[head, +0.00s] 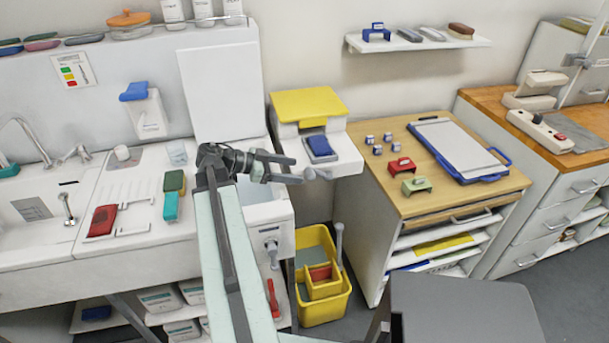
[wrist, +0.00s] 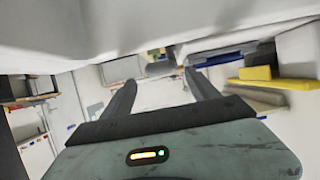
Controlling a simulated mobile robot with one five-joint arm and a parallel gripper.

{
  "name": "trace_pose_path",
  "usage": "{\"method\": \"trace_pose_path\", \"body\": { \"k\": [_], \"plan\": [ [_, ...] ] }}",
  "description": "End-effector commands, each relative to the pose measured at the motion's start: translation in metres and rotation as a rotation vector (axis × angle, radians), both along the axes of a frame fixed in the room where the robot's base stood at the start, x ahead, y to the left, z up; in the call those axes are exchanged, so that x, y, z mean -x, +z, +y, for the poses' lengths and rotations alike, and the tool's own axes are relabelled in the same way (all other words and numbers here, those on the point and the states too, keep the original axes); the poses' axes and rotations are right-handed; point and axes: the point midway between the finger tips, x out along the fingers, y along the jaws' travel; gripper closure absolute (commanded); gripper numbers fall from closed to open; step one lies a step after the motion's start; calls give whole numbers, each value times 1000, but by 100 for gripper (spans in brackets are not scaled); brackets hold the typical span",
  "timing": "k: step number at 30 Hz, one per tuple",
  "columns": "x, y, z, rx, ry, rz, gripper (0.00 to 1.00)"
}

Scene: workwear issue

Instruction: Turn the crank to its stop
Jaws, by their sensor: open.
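My gripper (head: 296,170) is open in the head view, reaching right from my arm over the white sink-like unit. A small grey knob-ended part (head: 311,173), which looks like the crank, sits just right of the fingertips, at the lower front of a white wall unit (head: 346,158) with a yellow lid. Whether the fingers touch it I cannot tell. In the wrist view my two dark fingers (wrist: 160,80) stand apart with nothing held between them.
A blue block (head: 320,148) sits on the front of the wall unit. Below stands a yellow bucket (head: 322,305) with a grey upright handle. A raised white lid (head: 222,90) stands left. A wooden-topped cabinet (head: 425,200) with stamps and a clipboard is right.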

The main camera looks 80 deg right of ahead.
Motion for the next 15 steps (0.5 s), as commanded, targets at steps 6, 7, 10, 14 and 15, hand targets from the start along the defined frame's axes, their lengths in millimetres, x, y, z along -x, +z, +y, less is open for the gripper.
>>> {"method": "trace_pose_path", "body": {
  "k": [6, 7, 10, 14, 15],
  "plan": [
    [32, -18, -14, 0, -1, 0, 31],
    [34, -19, -16, 0, 0, 0, 31],
    [39, -20, -18, -1, 0, 0, 31],
    [40, -19, -19, -1, 2, 1, 31],
    [40, -19, -19, -1, 2, 1, 31]
  ]
}}
